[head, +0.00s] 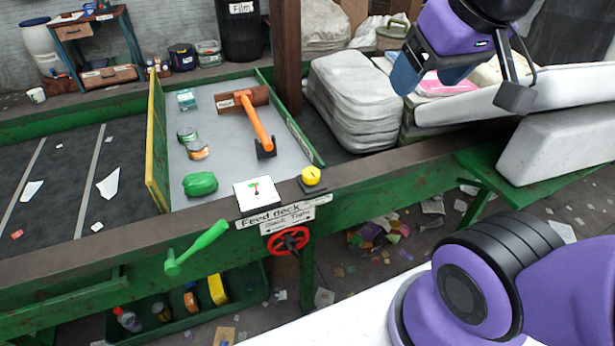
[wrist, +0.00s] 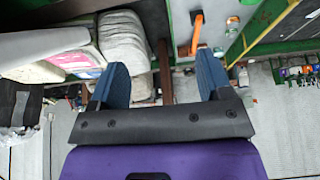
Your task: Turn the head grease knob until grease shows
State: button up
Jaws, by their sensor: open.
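A round yellow knob (head: 311,176) sits on a dark square base on the belt frame's near rail, in the head view. I take it to be the grease knob, though no label on it is readable. No grease is visible around it. My gripper (head: 405,75) is raised at the upper right, well apart from the knob. In the wrist view my gripper (wrist: 160,75) shows two blue fingers spread wide with nothing between them. The yellow knob cannot be made out in the wrist view.
A red handwheel (head: 288,240) hangs under the "Feed deck" sign (head: 283,213), marked slack and tight. A green lever (head: 196,248) sticks out of the frame. White bales (head: 355,100) stand behind.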

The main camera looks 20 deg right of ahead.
jog(key=n+g+h, duration=0.1)
jog(key=n+g, duration=0.6)
send_over(311, 172)
notch_tip(311, 172, down, 14)
jog(key=w+a+f+n+g+h, duration=0.1)
jog(key=w+a+f+n+h, duration=0.2)
jog(key=f, duration=0.5)
jog(key=shift+y, duration=0.3)
jog(key=x, duration=1)
jog(key=shift+s+f, duration=0.2)
jog(key=shift+f, duration=0.15)
jog(key=c, duration=0.9)
